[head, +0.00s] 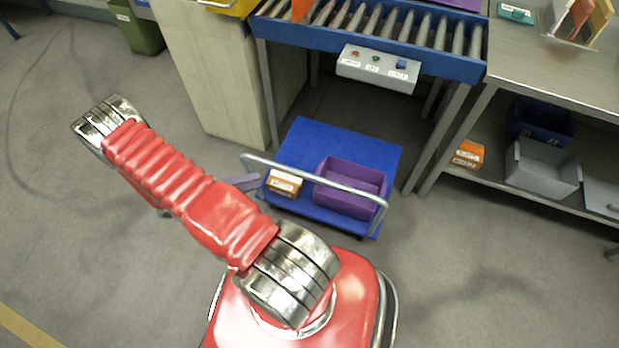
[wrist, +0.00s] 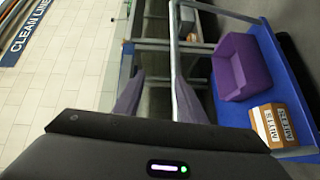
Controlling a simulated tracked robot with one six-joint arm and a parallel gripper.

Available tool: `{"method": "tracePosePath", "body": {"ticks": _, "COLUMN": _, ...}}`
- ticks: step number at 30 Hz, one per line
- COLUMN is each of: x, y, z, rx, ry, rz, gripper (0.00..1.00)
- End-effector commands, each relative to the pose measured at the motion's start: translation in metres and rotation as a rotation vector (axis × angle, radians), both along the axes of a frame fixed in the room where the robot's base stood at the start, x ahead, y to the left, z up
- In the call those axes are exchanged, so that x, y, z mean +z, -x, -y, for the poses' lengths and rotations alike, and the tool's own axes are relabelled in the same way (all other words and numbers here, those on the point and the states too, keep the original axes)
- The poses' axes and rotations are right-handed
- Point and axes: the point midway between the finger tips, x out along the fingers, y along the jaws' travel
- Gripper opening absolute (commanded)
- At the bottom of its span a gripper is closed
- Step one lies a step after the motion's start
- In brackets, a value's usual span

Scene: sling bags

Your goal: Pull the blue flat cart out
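The blue flat cart (head: 318,146) stands on the floor, partly under the roller conveyor. Its grey tubular handle (head: 318,179) rises at the near side, and the handle bar also shows in the wrist view (wrist: 173,45). A purple bin (head: 350,188) and an orange-and-white box (head: 284,183) sit on the cart. My gripper (head: 252,182) is at the left end of the handle, partly hidden by my red arm. In the wrist view its two purple-grey fingers (wrist: 157,80) are apart, with the bar close to the right finger. I cannot tell whether they touch.
The roller conveyor (head: 375,45) and its control box (head: 378,69) overhang the cart's far side. A pale cabinet (head: 215,85) stands at left. A steel table (head: 555,75) with bins below stands at right. The floor in front and at left is open.

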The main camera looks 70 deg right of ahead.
Motion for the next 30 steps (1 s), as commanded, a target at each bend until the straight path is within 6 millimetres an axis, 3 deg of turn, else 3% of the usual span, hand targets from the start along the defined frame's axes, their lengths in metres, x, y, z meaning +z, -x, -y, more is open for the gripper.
{"method": "tracePosePath", "body": {"ticks": 6, "x": -0.042, "y": 0.031, "z": 0.007, "rx": 0.041, "ry": 0.09, "rz": -0.069, "gripper": 0.37}}
{"method": "tracePosePath", "body": {"ticks": 12, "x": -0.066, "y": 0.052, "z": 0.01, "rx": 0.078, "ry": 0.148, "rz": -0.104, "gripper": 0.37}}
{"method": "tracePosePath", "body": {"ticks": 30, "x": -0.071, "y": 0.06, "z": 0.013, "rx": 0.088, "ry": 0.163, "rz": -0.111, "gripper": 0.37}}
